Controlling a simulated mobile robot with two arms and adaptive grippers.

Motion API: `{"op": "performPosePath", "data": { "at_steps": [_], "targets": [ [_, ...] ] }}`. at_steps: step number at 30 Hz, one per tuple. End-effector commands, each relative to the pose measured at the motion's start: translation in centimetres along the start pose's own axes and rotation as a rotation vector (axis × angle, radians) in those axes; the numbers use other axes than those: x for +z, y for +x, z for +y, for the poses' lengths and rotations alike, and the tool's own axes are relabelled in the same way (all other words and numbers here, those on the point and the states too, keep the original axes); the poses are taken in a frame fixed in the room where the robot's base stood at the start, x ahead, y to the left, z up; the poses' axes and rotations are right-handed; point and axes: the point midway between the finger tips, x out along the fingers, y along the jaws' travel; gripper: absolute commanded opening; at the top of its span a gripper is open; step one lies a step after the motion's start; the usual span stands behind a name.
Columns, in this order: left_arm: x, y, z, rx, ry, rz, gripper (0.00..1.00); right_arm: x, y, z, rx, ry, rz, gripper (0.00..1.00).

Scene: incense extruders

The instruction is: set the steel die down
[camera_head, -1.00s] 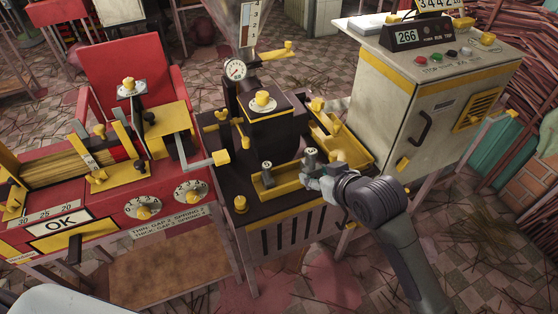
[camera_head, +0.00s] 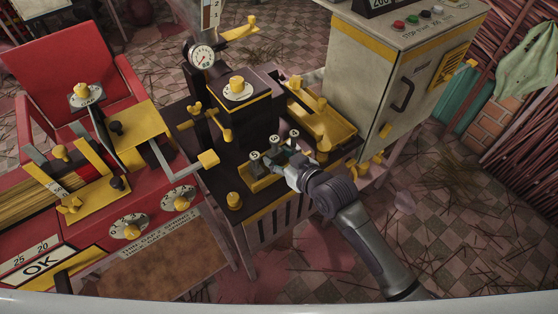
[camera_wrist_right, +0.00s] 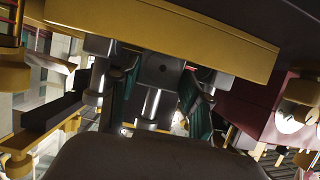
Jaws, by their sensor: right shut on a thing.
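The steel die (camera_head: 275,143) is a small grey cylinder with a pale marked top. It stands about upright at a small yellow rack (camera_head: 262,183), between two similar dies, one to the left (camera_head: 254,155) and one to the right (camera_head: 294,134). My right gripper (camera_head: 284,155) is shut on the middle die from the front right. In the right wrist view, the die's block and shiny shank (camera_wrist_right: 152,103) sit between my teal-padded fingers. The die's contact with the rack's seat is hidden. My left gripper is not in view.
A black press with a dial gauge (camera_head: 202,56) stands behind the rack. A yellow tray (camera_head: 322,128) lies to the right, before the grey control cabinet (camera_head: 372,65). A yellow-ended lever (camera_head: 208,159) juts near the rack's left side.

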Motion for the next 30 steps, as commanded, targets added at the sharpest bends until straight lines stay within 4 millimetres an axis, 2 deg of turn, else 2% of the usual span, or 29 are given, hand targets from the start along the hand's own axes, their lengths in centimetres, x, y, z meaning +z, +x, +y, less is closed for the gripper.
{"op": "performPosePath", "data": {
  "at_steps": [3, 12, 27, 28, 29, 30],
  "targets": [
    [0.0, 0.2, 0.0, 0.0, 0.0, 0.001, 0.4, 1.0, 0.5, 0.0, 0.001, -0.001, 0.004, 0.0],
    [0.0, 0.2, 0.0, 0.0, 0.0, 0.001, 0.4, 1.1, 0.6, 0.0, 0.0, -0.001, 0.006, 0.0],
    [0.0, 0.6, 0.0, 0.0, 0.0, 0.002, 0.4, 2.6, 1.1, 0.0, -0.001, -0.001, -0.005, 0.0],
    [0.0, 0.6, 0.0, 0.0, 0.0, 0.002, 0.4, 2.9, 1.1, -0.1, -0.001, -0.001, -0.011, 0.52],
    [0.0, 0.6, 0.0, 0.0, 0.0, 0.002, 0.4, 3.0, 1.1, -0.1, -0.001, -0.001, -0.013, 0.57],
    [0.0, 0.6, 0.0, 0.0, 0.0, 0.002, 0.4, 3.1, 1.1, -0.1, -0.001, -0.001, -0.015, 0.58]
  ]
}}
